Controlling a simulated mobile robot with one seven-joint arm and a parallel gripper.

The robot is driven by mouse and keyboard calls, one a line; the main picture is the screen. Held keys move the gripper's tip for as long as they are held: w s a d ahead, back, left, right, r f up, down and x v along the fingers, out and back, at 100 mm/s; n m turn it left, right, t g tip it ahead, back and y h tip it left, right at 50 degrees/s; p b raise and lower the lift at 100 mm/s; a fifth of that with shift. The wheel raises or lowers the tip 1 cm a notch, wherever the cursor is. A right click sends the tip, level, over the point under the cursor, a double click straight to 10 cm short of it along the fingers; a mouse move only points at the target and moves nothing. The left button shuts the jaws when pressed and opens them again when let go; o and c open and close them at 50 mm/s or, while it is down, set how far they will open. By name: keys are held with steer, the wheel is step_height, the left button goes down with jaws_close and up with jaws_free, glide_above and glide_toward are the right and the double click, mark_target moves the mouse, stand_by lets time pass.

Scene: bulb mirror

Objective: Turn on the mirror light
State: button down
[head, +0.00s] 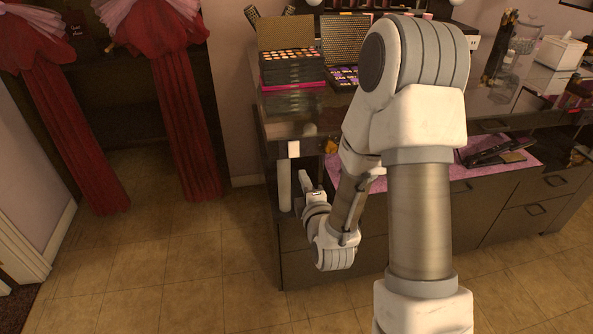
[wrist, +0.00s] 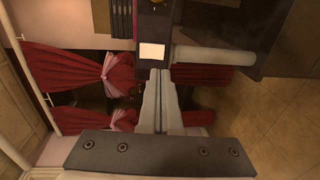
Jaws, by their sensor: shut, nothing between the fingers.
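My gripper (head: 304,178) is shut and empty beside the left end of the dark vanity, below its top. In the wrist view its two fingers (wrist: 160,76) lie together, pointing at a small white square plate (wrist: 152,51) on a dark surface. The tips appear just short of the plate; I cannot tell whether they touch. The white plate also shows in the head view (head: 294,149), above my gripper. It may be the light switch, but its markings are too small to read. Of the mirror, only round white bulbs (head: 457,2) show at the top edge.
A white cylinder (head: 284,186) stands upright just left of my gripper. Makeup palettes (head: 292,69) are stacked on the vanity (head: 345,262), which has drawers. Red curtains (head: 186,125) hang at the left. The tiled floor (head: 180,260) in front is clear.

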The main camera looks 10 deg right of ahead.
mark_target(294, 155)
steer(key=shift+f+b, duration=0.25)
steer(key=shift+b, duration=0.65)
steer(key=w, duration=0.9)
steer(key=shift+f+p, duration=0.3)
steer(key=shift+f, duration=0.1)
steer(key=shift+w+f+b, duration=0.15)
steer(key=shift+f+b, duration=0.15)
steer(key=shift+b, duration=0.8)
steer(key=shift+r, duration=0.35)
steer(key=shift+f, duration=0.1)
